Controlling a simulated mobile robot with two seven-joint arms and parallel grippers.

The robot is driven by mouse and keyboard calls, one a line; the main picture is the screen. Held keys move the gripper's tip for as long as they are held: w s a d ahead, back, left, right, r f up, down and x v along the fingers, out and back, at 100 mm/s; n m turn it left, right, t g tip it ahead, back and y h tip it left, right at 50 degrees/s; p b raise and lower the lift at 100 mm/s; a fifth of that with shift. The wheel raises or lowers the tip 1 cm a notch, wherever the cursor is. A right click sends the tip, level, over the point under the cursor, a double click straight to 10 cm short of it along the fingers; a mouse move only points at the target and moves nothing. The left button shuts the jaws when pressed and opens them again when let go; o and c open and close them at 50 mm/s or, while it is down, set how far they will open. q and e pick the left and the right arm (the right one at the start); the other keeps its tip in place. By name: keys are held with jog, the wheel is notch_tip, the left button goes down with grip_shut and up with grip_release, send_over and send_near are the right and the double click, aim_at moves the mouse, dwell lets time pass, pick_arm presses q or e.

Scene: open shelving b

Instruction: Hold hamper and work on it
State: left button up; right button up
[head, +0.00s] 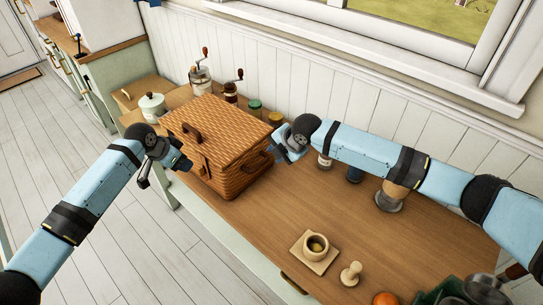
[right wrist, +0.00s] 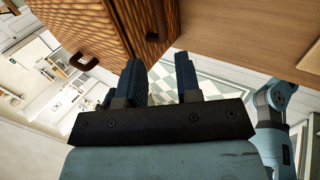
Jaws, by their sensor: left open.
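The hamper (head: 225,122) is a brown woven wicker box with its lid closed. It stands upright on the wooden counter, with a dark handle on the lid and a dark handle on its right side. Part of it fills the upper left of the right wrist view (right wrist: 88,25). My left gripper (head: 163,172) is open and empty by the hamper's left front side; contact cannot be told. My right gripper (head: 282,150) is beside the hamper's right side, near the side handle. In the right wrist view its fingers (right wrist: 168,82) are apart with nothing between them.
On the wooden counter (head: 255,220), a white lidded pot (head: 152,107), a grinder (head: 200,82) and several jars stand around the hamper's back. The counter between hamper and mortar is clear.

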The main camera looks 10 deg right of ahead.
aim_at(261, 165)
jog(key=x, duration=1.3)
jog(key=shift+a+f, duration=0.1)
jog(key=shift+f, duration=0.2)
grip_shut()
dwell(1.2)
